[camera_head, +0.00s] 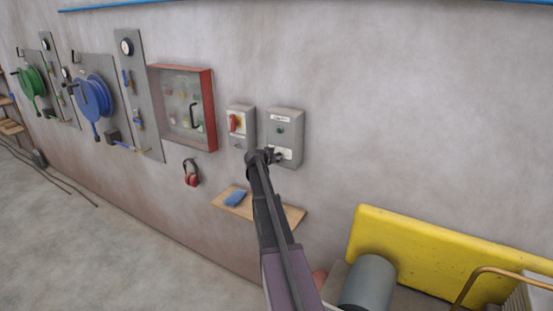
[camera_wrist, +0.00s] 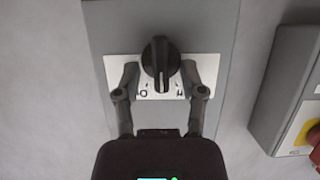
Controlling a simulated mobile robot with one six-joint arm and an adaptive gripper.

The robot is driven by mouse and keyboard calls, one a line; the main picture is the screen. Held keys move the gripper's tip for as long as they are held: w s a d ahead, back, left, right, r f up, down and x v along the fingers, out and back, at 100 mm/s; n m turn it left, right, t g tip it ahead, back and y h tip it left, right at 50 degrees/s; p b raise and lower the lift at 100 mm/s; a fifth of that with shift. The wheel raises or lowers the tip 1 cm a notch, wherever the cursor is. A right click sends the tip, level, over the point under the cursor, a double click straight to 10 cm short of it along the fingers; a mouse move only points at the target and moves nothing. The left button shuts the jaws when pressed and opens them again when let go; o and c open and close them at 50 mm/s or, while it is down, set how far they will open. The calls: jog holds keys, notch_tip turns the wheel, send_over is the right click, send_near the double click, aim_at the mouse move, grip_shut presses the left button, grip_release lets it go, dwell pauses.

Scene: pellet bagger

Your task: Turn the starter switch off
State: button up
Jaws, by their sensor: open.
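The starter switch is a grey wall box (camera_head: 291,119) with a label, a dark green round part and a pale plate low on its front. In the wrist view, the black rotary knob (camera_wrist: 160,60) stands roughly upright on the pale plate (camera_wrist: 206,66), with an "O" mark to its left and another mark to its right. My gripper (camera_wrist: 159,80) is open, with one finger on each side of the knob; I cannot tell whether they touch it. In the head view, my gripper (camera_head: 272,156) is at the lower part of the box and hides the knob.
A second grey box with a red and yellow switch (camera_head: 236,123) is close beside, at the right in the wrist view (camera_wrist: 312,135). A red-framed cabinet (camera_head: 212,110), red ear defenders (camera_head: 191,173) and a wooden shelf (camera_head: 292,213) are near. A yellow panel (camera_head: 440,255) stands lower right.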

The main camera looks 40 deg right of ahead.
jog(key=c, duration=0.7)
jog(key=shift+a, duration=0.35)
grip_shut()
jog(key=shift+d, duration=0.3)
jog(key=shift+n, duration=0.3)
jog(key=shift+w+n+g+h+b, duration=0.2)
jog(key=shift+n+g+h+b, duration=0.45)
jog(key=shift+n+g, duration=0.8)
